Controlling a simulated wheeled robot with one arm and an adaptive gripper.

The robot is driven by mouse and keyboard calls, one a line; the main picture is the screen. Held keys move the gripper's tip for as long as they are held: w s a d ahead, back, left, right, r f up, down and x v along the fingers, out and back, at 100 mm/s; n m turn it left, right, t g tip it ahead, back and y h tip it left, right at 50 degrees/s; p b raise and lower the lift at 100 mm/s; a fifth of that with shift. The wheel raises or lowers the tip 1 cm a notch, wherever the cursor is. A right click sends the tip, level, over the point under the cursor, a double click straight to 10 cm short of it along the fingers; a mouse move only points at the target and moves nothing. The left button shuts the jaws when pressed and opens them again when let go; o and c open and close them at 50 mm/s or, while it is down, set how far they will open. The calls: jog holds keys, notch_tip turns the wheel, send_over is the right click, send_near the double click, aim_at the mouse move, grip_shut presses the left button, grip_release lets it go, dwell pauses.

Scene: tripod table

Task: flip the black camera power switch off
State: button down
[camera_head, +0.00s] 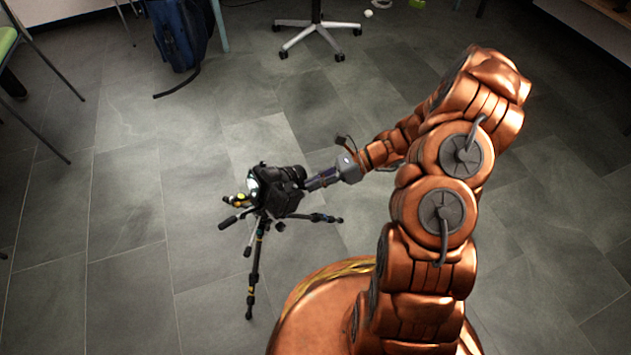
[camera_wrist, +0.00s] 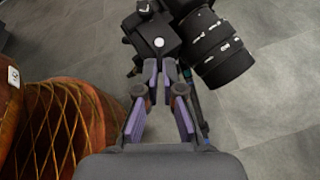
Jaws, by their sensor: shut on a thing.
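The black camera (camera_head: 277,188) is mounted on a tripod (camera_head: 254,270) in the middle of the head view. In the wrist view the camera body (camera_wrist: 158,38) is at the top, with its lens (camera_wrist: 220,50) to the right. A round white spot shows on the body. My gripper (camera_head: 308,184) reaches the camera from the right. In the wrist view my gripper (camera_wrist: 161,68) has its fingertips close together at the camera's near edge, shut on a small part of it. The power switch cannot be told apart; the fingertips may hide it.
Tripod legs spread below the camera, and one points right beneath my arm. A blue backpack (camera_head: 181,34), a chair base (camera_head: 314,36) and a green chair (camera_head: 8,42) are at the back. Grey tiled floor around the tripod is clear.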

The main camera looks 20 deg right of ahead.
jog(key=shift+w+n+p, duration=0.1)
jog(key=shift+n+p, duration=0.2)
jog(key=shift+p, duration=0.05)
jog(key=n+g+p, duration=0.1)
jog(key=n, duration=0.1)
jog(key=w+n+g+p, duration=0.1)
jog(key=g+p, duration=0.1)
jog(key=shift+w+n+p, duration=0.2)
jog(key=shift+n+p, duration=0.1)
jog(key=shift+n, duration=0.1)
jog(key=shift+w+a+f+n+g+p, duration=0.1)
jog(key=shift+w+n+g+p, duration=0.2)
jog(key=shift+n+g, duration=0.5)
jog(key=shift+w+f+n+g+p, duration=0.15)
jog(key=shift+n+g+p, duration=0.35)
jog(key=shift+n, duration=0.5)
jog(key=shift+w+r+n+g, duration=0.1)
jog(key=shift+w+n+g, duration=0.1)
jog(key=shift+n+g, duration=0.1)
jog(key=c, duration=1.3)
grip_release()
